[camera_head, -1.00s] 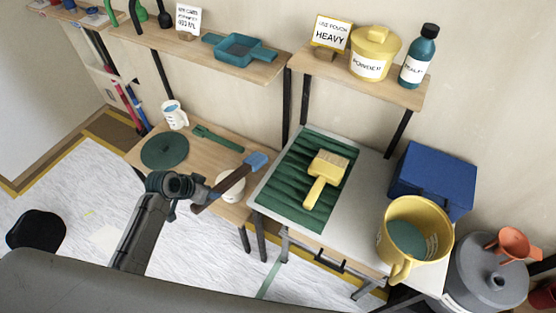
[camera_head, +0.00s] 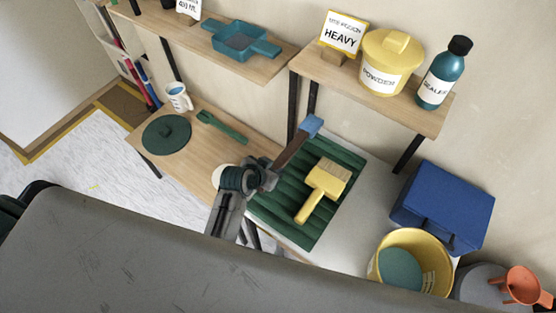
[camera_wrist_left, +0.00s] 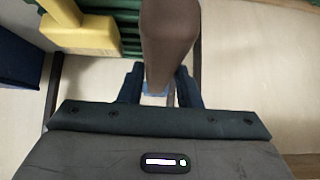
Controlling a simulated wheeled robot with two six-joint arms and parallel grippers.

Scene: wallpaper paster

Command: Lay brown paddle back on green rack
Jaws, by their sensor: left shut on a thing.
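The brown paddle (camera_head: 293,147) has a brown shaft and a blue end. My left gripper (camera_head: 268,174) is shut on its brown part and holds it over the left edge of the green rack (camera_head: 308,232). In the left wrist view the brown paddle (camera_wrist_left: 168,40) stands between the fingers of my left gripper (camera_wrist_left: 162,88). The ribbed green rack lies on the light table, and a yellow brush (camera_head: 322,188) lies on it. The gap between paddle and rack is hard to judge. My right gripper is not in view.
A blue box (camera_head: 441,207) and a yellow bucket (camera_head: 415,240) stand right of the rack. A shelf above holds a yellow powder pot (camera_head: 390,62) and a teal bottle (camera_head: 444,73). A green disc (camera_head: 167,134) and green spatula (camera_head: 222,127) lie on the wooden table at left.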

